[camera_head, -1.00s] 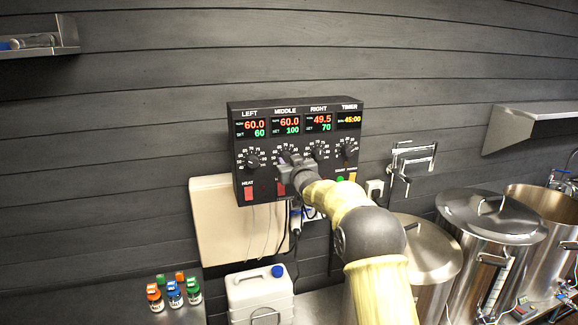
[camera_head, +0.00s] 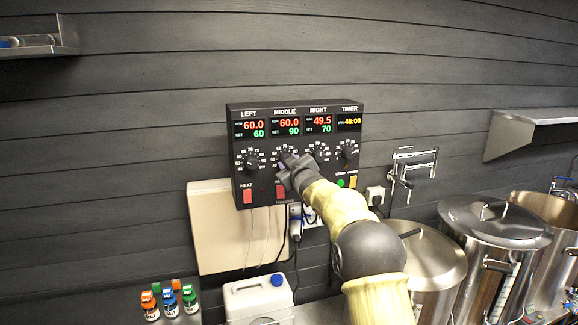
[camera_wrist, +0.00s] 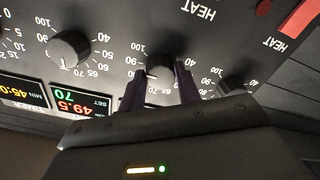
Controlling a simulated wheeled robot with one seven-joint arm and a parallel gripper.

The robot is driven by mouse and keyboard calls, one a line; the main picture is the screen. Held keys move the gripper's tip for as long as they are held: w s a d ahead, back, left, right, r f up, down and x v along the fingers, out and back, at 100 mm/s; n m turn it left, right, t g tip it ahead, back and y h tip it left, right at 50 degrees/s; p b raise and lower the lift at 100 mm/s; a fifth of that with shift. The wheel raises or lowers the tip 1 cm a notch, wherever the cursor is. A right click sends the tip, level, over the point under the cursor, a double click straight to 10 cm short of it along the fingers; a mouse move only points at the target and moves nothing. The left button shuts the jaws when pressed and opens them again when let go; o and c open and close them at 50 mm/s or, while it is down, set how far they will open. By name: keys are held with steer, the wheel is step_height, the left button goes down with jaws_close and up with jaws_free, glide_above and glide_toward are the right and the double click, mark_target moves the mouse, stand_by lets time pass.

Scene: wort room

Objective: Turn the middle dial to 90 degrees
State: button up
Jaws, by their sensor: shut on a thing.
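The black control box (camera_head: 237,122) hangs on the wall with dials for left, middle, right and timer. The middle display (camera_head: 286,126) reads 60.0 in red and a green SET value of 90. My gripper (camera_head: 287,166) is at the middle dial and covers most of it in the head view. In the wrist view, the two fingers of my gripper (camera_wrist: 160,88) are shut on the middle dial (camera_wrist: 160,72), one on each side. The right dial (camera_wrist: 68,49) shows to its left in the wrist view, and the left dial (camera_wrist: 230,87) to its right.
Left SET reads 60 and right SET reads 70. Red heat switches (camera_head: 248,197) sit below the dials, near my gripper. A white jug (camera_head: 258,298) and several small bottles (camera_head: 170,301) stand below. Steel kettles (camera_head: 490,225) stand at the right.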

steer(key=o, duration=1)
steer(key=shift+s, duration=0.1)
steer(key=b+v, duration=0.9)
steer(key=v, duration=0.8)
steer(key=shift+s+r, duration=0.1)
steer(key=shift+s, duration=0.05)
steer(key=shift+d, duration=0.1)
